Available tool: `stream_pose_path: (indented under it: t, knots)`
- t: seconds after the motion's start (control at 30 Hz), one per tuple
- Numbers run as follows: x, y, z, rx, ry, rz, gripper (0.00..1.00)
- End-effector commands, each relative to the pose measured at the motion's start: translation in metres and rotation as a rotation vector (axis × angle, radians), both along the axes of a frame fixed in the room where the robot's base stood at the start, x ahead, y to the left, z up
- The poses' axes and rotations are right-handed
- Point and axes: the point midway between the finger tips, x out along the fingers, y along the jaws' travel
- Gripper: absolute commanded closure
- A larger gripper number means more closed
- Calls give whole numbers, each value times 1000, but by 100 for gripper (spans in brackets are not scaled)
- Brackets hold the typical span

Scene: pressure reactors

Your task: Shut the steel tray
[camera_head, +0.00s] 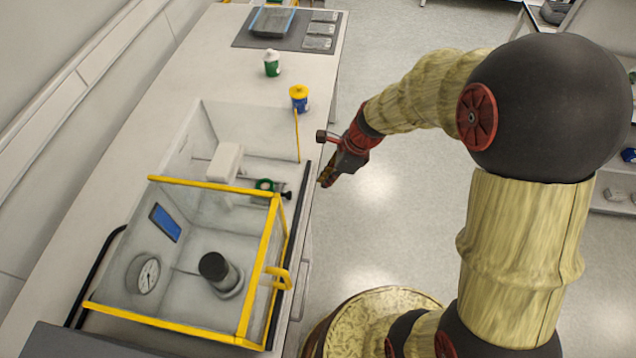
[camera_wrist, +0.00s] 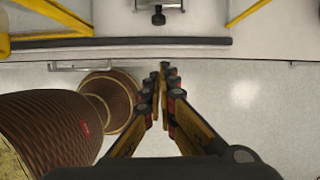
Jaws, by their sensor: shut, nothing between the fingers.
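A pale steel piece (camera_head: 262,172) with a black knob (camera_head: 287,195) sits at the open right part of the yellow-framed enclosure; it looks like the steel tray, but I cannot be sure. Its edge (camera_wrist: 172,4) and knob (camera_wrist: 158,17) also show at the top of the wrist view, where most of it is cut off. My gripper (camera_head: 327,181) is shut and empty, over the floor just right of the table edge. It is apart from the knob. In the wrist view, my gripper (camera_wrist: 164,68) has its fingertips together, below the dark rail.
The enclosure's yellow frame (camera_head: 215,187) and yellow handle (camera_head: 278,278) stand near the knob. A dark rail (camera_wrist: 120,43) runs along the table edge. A green-and-white bottle (camera_head: 272,64), a blue-and-yellow bottle (camera_head: 299,98) and a blue-rimmed container (camera_head: 271,22) stand farther back.

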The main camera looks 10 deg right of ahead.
Motion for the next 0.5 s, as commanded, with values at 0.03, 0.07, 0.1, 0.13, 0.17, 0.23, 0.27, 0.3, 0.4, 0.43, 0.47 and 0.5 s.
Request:
stream_pose_path:
  t: [0.03,0.07,0.1,0.13,0.17,0.23,0.27,0.3,0.4,0.43,0.47,0.5]
  knots:
    - [0,3,-10,0,2,3,100]
    - [0,5,-15,0,3,3,100]
    - [1,7,-22,0,3,3,100]
    - [2,9,-28,0,3,3,100]
    - [3,11,-34,0,2,3,100]
    - [4,16,-47,0,3,3,100]
    - [4,18,-53,0,3,4,100]
    - [5,21,-60,-1,3,4,100]
    - [7,27,-78,0,2,4,100]
    - [8,29,-83,-1,2,5,100]
    - [9,31,-88,-1,2,5,100]
    - [12,38,-86,0,-1,7,100]
